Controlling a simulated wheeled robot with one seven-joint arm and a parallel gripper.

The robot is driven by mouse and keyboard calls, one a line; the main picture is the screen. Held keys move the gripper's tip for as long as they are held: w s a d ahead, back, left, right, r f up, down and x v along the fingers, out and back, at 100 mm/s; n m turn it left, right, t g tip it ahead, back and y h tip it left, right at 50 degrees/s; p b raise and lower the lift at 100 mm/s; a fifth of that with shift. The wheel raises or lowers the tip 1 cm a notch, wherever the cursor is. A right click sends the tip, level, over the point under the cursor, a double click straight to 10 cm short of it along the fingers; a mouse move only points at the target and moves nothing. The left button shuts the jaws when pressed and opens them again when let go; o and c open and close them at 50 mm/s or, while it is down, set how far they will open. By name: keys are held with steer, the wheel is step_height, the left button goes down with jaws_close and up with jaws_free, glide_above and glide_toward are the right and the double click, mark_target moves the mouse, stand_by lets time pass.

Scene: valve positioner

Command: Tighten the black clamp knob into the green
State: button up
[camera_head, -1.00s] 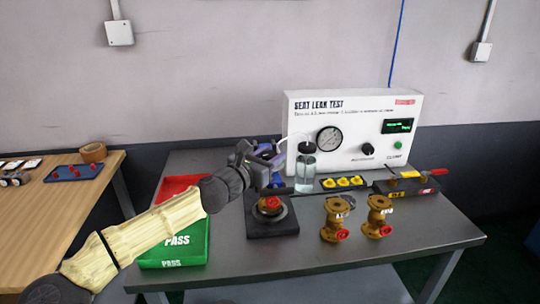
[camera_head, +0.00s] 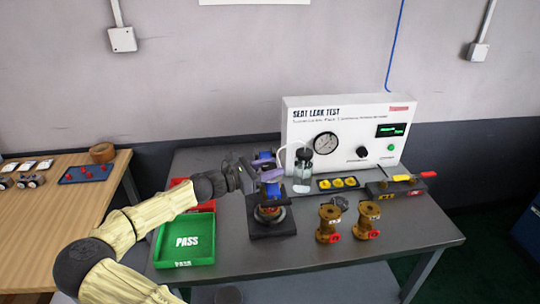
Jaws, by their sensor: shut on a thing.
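The dark clamp fixture (camera_head: 287,228) stands at the table's front left with a brass valve (camera_head: 268,212) in it. My gripper (camera_head: 272,190), with blue and purple parts, is directly above the valve. It is shut at the top of the fixture, where the black clamp knob is; the knob itself is hidden by the gripper. The seat leak test panel (camera_head: 350,112) stands behind, with a round gauge (camera_head: 325,145), a small black knob (camera_head: 362,152), a green button (camera_head: 390,147) and a lit green display (camera_head: 392,130). The gauge reading is too small to tell.
Two brass valves (camera_head: 329,222) (camera_head: 367,220) stand right of the fixture. A green PASS tray (camera_head: 187,243) is at left, with a red tray (camera_head: 182,188) behind it. A clear bottle (camera_head: 302,172) stands close behind my gripper. The table's front right is clear.

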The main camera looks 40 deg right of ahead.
steer(key=m+g+y+p, duration=0.1)
steer(key=m+g+p, duration=0.1)
steer(key=g, duration=0.1)
steer(key=m+g+y+p, duration=0.1)
steer(key=m+g+p, duration=0.1)
steer(key=g+p, duration=0.1)
steer(key=shift+r+y, duration=0.15)
steer(key=shift+y, duration=0.25)
steer(key=m+g+y+p, duration=0.1)
steer(key=m+g+y, duration=0.2)
steer(key=shift+g, duration=0.3)
steer(key=shift+m+g+y+p, duration=0.35)
steer(key=shift+m+g+y, duration=0.65)
steer(key=shift+m+y, duration=0.55)
steer(key=shift+y, duration=0.35)
steer(key=o, duration=1)
steer(key=shift+c, duration=0.2)
